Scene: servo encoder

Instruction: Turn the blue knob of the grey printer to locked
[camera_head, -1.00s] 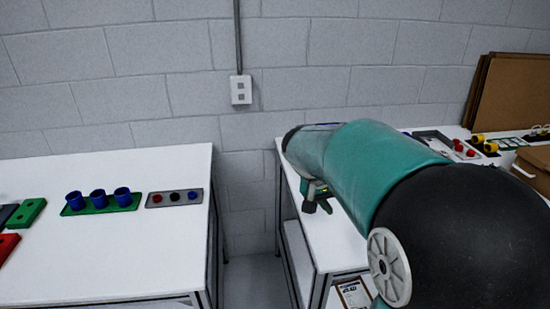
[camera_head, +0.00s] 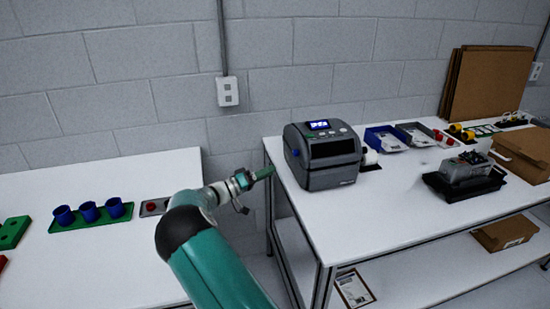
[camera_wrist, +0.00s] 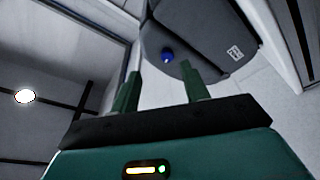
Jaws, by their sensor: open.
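The grey printer (camera_head: 324,153) stands at the left end of the right-hand white table, with a lit blue screen on top. Its blue knob (camera_head: 295,152) is on its left side. In the wrist view the knob (camera_wrist: 167,55) shows on the printer's dark side (camera_wrist: 200,40), beyond the fingertips. My gripper (camera_head: 268,172) is just left of the printer, apart from the knob, pointing toward it. In the wrist view my gripper (camera_wrist: 161,78) has its two green fingers spread with nothing between them. The knob's marking is too small to read.
The left table (camera_head: 110,250) holds a green rack of blue cups (camera_head: 88,211) and a grey button panel (camera_head: 153,207), partly behind my arm. Right of the printer are trays (camera_head: 385,139) and a black device (camera_head: 465,175). A gap separates the tables.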

